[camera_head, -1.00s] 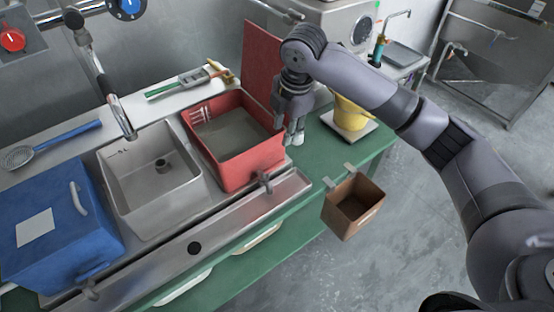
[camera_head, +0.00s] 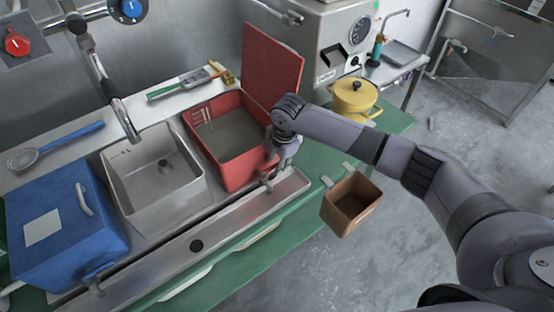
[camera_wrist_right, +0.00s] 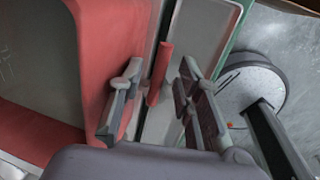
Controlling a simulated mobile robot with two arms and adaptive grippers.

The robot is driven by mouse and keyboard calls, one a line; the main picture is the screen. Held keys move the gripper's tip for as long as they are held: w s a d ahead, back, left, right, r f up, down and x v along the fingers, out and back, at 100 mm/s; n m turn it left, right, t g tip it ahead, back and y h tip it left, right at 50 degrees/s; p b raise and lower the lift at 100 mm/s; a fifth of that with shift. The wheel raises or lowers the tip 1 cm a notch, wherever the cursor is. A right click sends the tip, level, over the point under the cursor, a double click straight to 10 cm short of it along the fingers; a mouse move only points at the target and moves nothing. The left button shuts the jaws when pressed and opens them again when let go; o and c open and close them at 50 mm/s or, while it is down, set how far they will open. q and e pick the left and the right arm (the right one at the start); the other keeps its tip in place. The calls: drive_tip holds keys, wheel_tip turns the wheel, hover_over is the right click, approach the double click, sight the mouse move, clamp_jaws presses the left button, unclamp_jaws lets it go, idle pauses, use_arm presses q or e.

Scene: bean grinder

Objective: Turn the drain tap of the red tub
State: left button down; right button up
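The red tub (camera_head: 222,140) sits in the counter with its red lid raised, grey inside. Its drain tap (camera_head: 265,180) projects from the front near the right corner, over the metal trough. My right gripper (camera_head: 273,162) points down at that corner, close to the tap and partly covering it. In the right wrist view the two fingers (camera_wrist_right: 158,100) are apart, and a red bar (camera_wrist_right: 159,72), apparently the tap's handle, shows between them. I cannot tell whether either finger touches it. The red tub's wall (camera_wrist_right: 110,65) is beside the left finger. My left gripper is out of view.
A steel sink (camera_head: 150,205) and a closed blue tub (camera_head: 60,225) stand left of the red tub. A brown box (camera_head: 352,203) hangs from the green counter's front edge. A yellow pot (camera_head: 354,97) stands behind my right arm. Open floor lies at right.

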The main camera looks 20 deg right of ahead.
clamp_jaws()
idle(0.3)
idle(0.6)
